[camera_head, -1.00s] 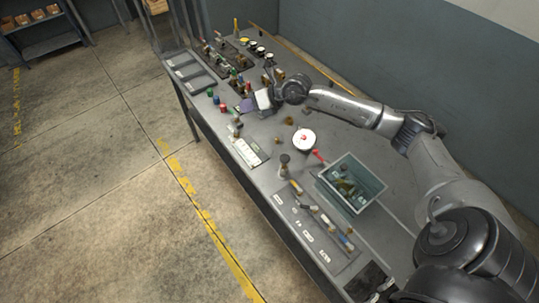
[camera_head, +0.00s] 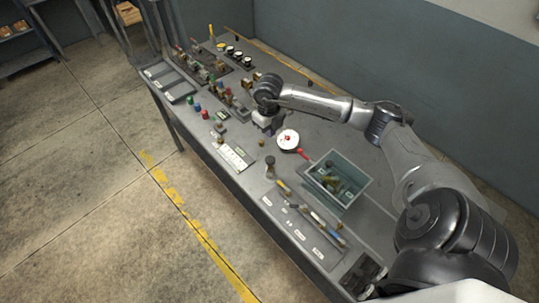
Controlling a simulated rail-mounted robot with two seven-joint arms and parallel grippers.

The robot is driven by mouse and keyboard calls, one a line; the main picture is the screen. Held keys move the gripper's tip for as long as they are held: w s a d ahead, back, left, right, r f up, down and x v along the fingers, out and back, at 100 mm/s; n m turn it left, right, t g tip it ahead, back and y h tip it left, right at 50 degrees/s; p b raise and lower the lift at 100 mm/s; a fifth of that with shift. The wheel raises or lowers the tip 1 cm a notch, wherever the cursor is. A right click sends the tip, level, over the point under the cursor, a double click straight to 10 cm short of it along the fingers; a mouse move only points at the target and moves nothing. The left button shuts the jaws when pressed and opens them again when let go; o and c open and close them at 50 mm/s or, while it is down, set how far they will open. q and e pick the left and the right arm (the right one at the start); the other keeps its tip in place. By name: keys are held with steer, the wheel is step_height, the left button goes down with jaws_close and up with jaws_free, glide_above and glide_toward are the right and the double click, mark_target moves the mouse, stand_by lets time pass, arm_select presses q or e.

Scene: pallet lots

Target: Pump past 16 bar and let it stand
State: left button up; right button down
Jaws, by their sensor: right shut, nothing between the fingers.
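A white round dial (camera_head: 288,139) with a red mark stands on the grey bench, and a red lever (camera_head: 303,153) sticks out at its lower right. I take these to be the gauge and the pump handle; the reading is too small to tell. My right gripper (camera_head: 269,130) points down just left of the dial, apart from the red lever. Its fingers are small and partly hidden by its own wrist; it is shut and empty. My left gripper is out of view.
A grey-green bin (camera_head: 364,184) with loose parts stands right of the lever. A tool strip (camera_head: 318,232) lies along the near edge. The bench's right rear is clear.

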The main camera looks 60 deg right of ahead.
steer(key=shift+f, duration=0.15)
steer(key=p, duration=0.2)
glide_toward(270, 159)
step_height(270, 159, down, 6)
steer(key=shift+f, duration=0.7)
steer(key=shift+f, duration=0.15)
